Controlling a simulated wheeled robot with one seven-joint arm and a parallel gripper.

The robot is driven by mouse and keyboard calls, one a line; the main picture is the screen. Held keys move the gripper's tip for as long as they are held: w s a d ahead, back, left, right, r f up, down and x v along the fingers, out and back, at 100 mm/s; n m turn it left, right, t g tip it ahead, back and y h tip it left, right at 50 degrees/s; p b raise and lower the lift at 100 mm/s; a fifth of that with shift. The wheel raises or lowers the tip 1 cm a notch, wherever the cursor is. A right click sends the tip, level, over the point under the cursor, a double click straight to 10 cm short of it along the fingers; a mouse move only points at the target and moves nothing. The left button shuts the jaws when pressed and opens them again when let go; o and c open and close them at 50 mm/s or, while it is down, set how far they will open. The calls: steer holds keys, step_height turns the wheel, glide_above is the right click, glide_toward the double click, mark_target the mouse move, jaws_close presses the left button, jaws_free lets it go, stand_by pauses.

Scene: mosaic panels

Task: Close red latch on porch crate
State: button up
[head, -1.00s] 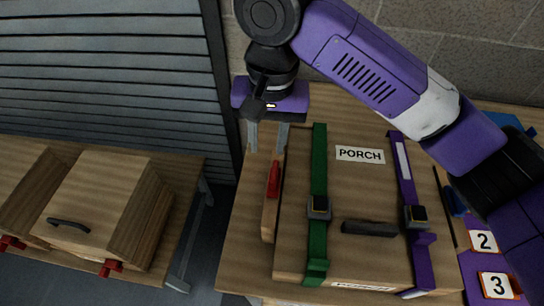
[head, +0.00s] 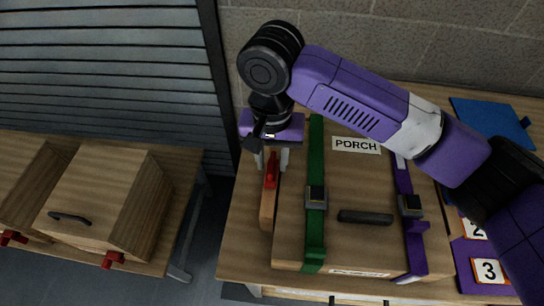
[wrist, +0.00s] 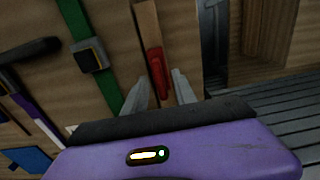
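The porch crate (head: 345,255) is a wooden box on the table with a PORCH label on its lid. Its red latch (head: 271,170) lies on a wooden strip along the crate's left side. In the wrist view the red latch (wrist: 157,69) shows just beyond and between my fingertips. My gripper (head: 271,166) is open, pointing down, with its two pale fingers on either side of the latch's far end. In the wrist view my gripper (wrist: 158,88) has its fingers spread, with nothing held. Whether a finger touches the latch I cannot tell.
A green strap (head: 316,232) and a purple strap (head: 414,245) with buckles cross the lid, with a dark handle (head: 365,217) between them. Other wooden crates (head: 95,200) with red latches stand on a lower table at left. Number cards (head: 489,271) and a blue panel (head: 490,120) lie at right.

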jaws_close()
steer(key=shift+r+n, duration=0.1)
steer(key=shift+n, duration=0.2)
steer(key=n+p, duration=0.2)
steer(key=shift+d+n, duration=0.25)
steer(key=shift+n, duration=0.05)
steer(key=n, duration=0.2)
steer(key=n+p, duration=0.1)
steer(key=shift+w+d+n, duration=0.1)
steer(key=shift+d+n, duration=0.15)
steer(key=shift+n, duration=0.05)
steer(key=n, duration=0.3)
steer(key=w+n+p, duration=0.1)
steer(key=n, duration=0.3)
steer(key=d+n, duration=0.1)
steer(key=n, duration=0.3)
steer(key=shift+w, duration=0.3)
